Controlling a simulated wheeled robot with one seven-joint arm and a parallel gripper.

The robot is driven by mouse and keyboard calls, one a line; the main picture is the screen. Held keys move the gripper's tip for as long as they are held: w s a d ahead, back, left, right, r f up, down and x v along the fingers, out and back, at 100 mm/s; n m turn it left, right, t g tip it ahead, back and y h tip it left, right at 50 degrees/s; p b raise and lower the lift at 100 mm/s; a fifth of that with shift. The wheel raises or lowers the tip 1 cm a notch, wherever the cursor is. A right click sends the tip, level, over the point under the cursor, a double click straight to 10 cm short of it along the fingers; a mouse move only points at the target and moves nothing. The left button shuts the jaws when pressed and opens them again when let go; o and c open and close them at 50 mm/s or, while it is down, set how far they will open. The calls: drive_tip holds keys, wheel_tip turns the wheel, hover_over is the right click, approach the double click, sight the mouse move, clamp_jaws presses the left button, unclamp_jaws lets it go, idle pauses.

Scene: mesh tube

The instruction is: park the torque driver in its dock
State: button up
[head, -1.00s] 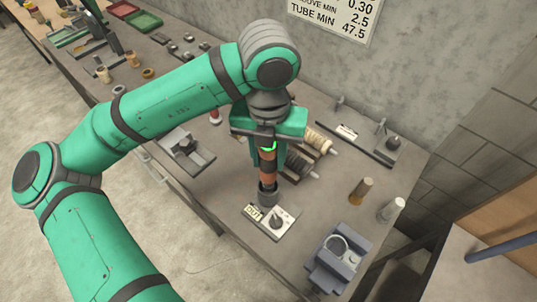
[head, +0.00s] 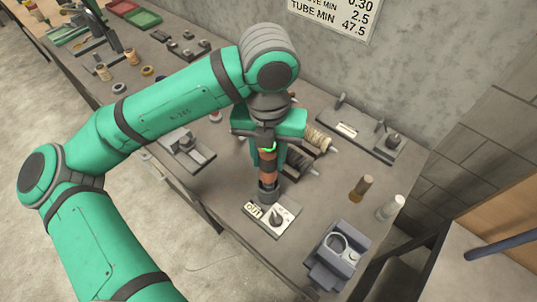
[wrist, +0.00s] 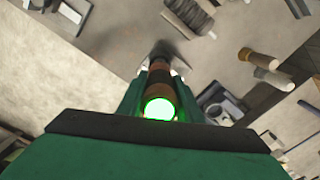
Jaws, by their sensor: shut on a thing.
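The torque driver (head: 268,166), brown-orange with dark bands, stands roughly upright in my gripper (head: 268,146). In the wrist view the driver (wrist: 160,76) points away between the fingers, with a bright green light at its near end. Its lower end meets a dark grey cup-like part (head: 268,190) at the back of a small light plate (head: 286,212). The plate carries a dark knob and a lettered label. I take this to be the dock. I cannot tell whether the dark part belongs to the driver or the plate, or how deep the tip sits.
A blue-grey clamp with a ring (head: 335,256) stands at the bench's front right. A brown cylinder (head: 361,188) and a pale one (head: 390,207) stand behind it. Spools (head: 312,140) lie just behind my gripper. A grey fixture (head: 186,148) is to the left.

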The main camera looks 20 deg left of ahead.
drive_tip(key=shift+f, duration=2.55)
idle(2.8)
drive_tip(key=o, duration=1.4)
drive_tip(key=shift+c, duration=0.2)
wheel_tip(320, 180, up, 11)
drive_tip(key=shift+f, duration=0.1)
drive_tip(key=shift+s, duration=0.1)
